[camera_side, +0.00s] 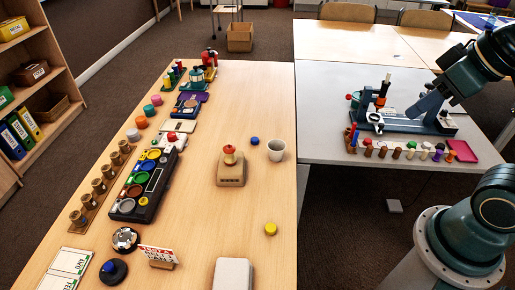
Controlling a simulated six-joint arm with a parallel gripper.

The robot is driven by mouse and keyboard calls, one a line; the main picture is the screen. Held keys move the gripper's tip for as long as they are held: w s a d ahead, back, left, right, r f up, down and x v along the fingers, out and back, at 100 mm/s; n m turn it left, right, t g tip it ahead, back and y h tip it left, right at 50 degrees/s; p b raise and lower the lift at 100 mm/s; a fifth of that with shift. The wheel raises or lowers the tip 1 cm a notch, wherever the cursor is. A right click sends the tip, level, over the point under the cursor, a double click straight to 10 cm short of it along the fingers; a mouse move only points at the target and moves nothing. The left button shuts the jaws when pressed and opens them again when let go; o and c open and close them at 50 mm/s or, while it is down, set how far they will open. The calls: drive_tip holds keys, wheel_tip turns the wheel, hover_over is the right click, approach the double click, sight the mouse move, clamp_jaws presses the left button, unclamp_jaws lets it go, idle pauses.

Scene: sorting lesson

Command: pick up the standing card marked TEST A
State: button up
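A white standing card with red lettering that reads TEST (157,252) stands near the front of the long wooden table, in a small wooden base. The rest of its lettering is too small to read surely. My gripper (416,110) seems to be the grey end of my arm at the right, over the grey table by a blue apparatus. It is far from the card, up and to the right. Its fingers are too small to tell open from shut, and I see nothing clearly held in it.
A black disc with a blue knob (112,271) lies left of the card, a round silver-black piece (125,239) behind it. A white block (233,274) lies right. A wooden block with a red knob (230,168) and a cup (276,150) stand farther back. The table between is mostly clear.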

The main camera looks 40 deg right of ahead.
drive_tip(key=w+a+r+n+y, duration=0.1)
drive_tip(key=w+a, duration=0.3)
drive_tip(key=w, duration=0.2)
drive_tip(key=w+a+n, duration=0.1)
drive_tip(key=w+a, duration=0.2)
drive_tip(key=w, duration=0.3)
drive_tip(key=n+g+y, duration=0.2)
drive_tip(key=n, duration=0.5)
hover_over(158, 248)
drive_tip(key=s+d, duration=0.2)
drive_tip(key=f, duration=2.4)
drive_tip(key=shift+s+d+f, duration=0.15)
drive_tip(key=shift+d+f, duration=0.05)
drive_tip(key=shift+x, duration=4.3)
drive_tip(key=shift+s, duration=0.1)
